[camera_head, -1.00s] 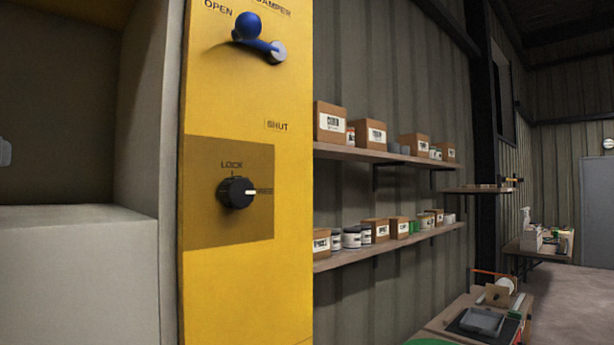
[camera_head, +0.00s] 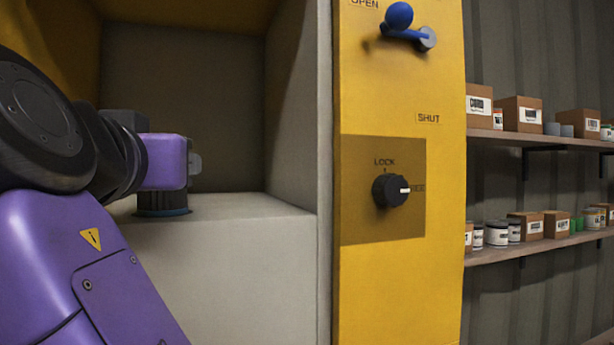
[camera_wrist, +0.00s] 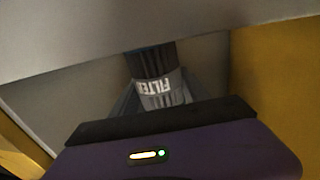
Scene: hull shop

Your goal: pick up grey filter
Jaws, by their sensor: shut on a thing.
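The grey filter (camera_wrist: 160,92) shows in the wrist view, with dark ribs and a white band reading "FILTER" in part. My gripper (camera_wrist: 158,80) is shut on it, with a finger on each side; its dark edge and purple housing hide the near end. In the head view my purple wrist reaches into the recess at left.
The recess has a pale floor (camera_head: 250,208) and a right side wall. A yellow panel (camera_head: 400,285) beside it carries a blue-knobbed lever (camera_head: 405,28) and a black knob (camera_head: 390,190). Shelves with boxes and tins (camera_head: 530,113) line the wall at right.

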